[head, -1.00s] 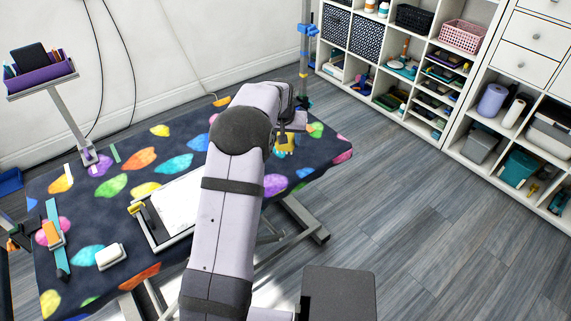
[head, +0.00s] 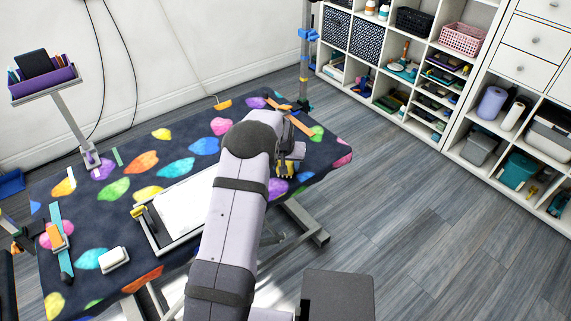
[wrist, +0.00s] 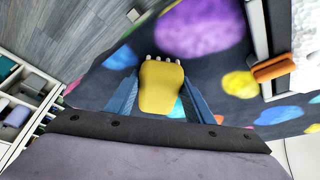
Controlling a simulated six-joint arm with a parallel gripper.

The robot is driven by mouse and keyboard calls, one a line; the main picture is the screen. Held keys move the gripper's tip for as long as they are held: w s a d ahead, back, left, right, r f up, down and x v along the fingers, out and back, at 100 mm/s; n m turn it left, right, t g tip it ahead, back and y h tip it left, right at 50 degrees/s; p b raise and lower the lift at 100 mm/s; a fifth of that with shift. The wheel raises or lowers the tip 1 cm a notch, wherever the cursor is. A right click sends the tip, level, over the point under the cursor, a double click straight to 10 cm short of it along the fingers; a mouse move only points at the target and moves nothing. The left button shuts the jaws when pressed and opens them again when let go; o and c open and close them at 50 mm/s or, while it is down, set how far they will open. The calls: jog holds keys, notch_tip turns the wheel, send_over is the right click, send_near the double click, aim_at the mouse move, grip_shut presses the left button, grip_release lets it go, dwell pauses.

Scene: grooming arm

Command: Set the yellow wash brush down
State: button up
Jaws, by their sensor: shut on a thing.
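The yellow wash brush (wrist: 160,86) is between the blue fingers of my gripper (wrist: 159,96) in the wrist view, with pale bristle tips or knobs at its far end. My gripper is shut on it, over the dark table cover with colored spots. In the head view my gripper (head: 286,164) is near the table's right part, and a bit of the yellow brush (head: 284,170) shows below it. My arm hides some of the table there. I cannot tell whether the brush touches the table.
The grooming table (head: 325,150) has a white tray (head: 185,208) left of my arm. An orange strip (head: 289,116) lies near the post (head: 304,70) at the back. Shelves stand at the right.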

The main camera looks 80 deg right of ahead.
jog(key=shift+f, duration=0.15)
jog(key=o, duration=1)
jog(key=shift+c, duration=0.2)
jog(key=shift+r, duration=0.25)
jog(key=b+v, duration=0.2)
jog(key=v, duration=0.9)
jog(key=shift+a+r, duration=0.2)
jog(key=shift+r, duration=0.15)
